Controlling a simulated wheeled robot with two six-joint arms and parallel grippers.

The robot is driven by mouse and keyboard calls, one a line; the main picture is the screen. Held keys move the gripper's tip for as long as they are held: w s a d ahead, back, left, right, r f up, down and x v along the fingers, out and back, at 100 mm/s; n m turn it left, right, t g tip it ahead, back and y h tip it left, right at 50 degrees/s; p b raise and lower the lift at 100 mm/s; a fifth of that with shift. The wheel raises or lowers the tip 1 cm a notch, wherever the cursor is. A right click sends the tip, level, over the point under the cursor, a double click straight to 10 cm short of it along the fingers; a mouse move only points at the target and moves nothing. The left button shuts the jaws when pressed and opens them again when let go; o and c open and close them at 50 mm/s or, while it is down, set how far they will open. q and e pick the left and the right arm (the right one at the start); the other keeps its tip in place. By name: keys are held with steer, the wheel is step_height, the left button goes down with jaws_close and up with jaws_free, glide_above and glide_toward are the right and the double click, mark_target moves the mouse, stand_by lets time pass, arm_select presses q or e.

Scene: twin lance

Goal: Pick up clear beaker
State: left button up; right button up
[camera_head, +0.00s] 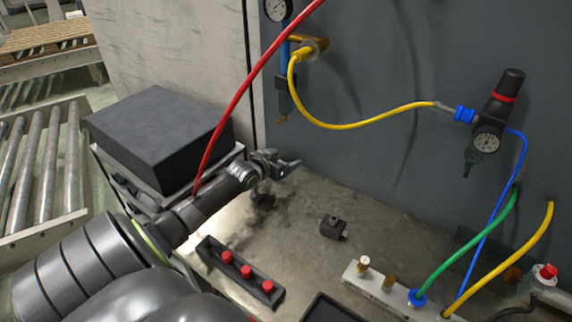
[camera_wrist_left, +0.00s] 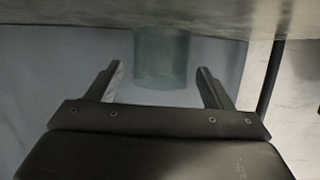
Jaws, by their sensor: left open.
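My left gripper (camera_head: 287,167) reaches out over the bench in the head view, near the grey back panel. The left wrist view shows the same gripper (camera_wrist_left: 159,69) with its two fingers spread wide and nothing held. The clear beaker (camera_wrist_left: 161,55) is a pale greenish see-through cylinder in the left wrist view. It appears between and a little beyond the fingertips, with a visible gap on each side. That picture looks upside down, with the bench surface along its top. I cannot make out the beaker in the head view. My right gripper is not in view.
A black box (camera_head: 160,135) stands left of my left arm. A strip with red buttons (camera_head: 240,271), a small black block (camera_head: 334,227) and a white manifold (camera_head: 385,290) with hoses are on the bench. A red hose (camera_head: 244,92) crosses near my forearm. Bare bench surrounds the block.

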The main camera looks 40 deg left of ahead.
arm_select(q)
steer(key=c, duration=1.1)
steer(key=shift+s+r, duration=0.1)
steer(key=shift+r, duration=0.05)
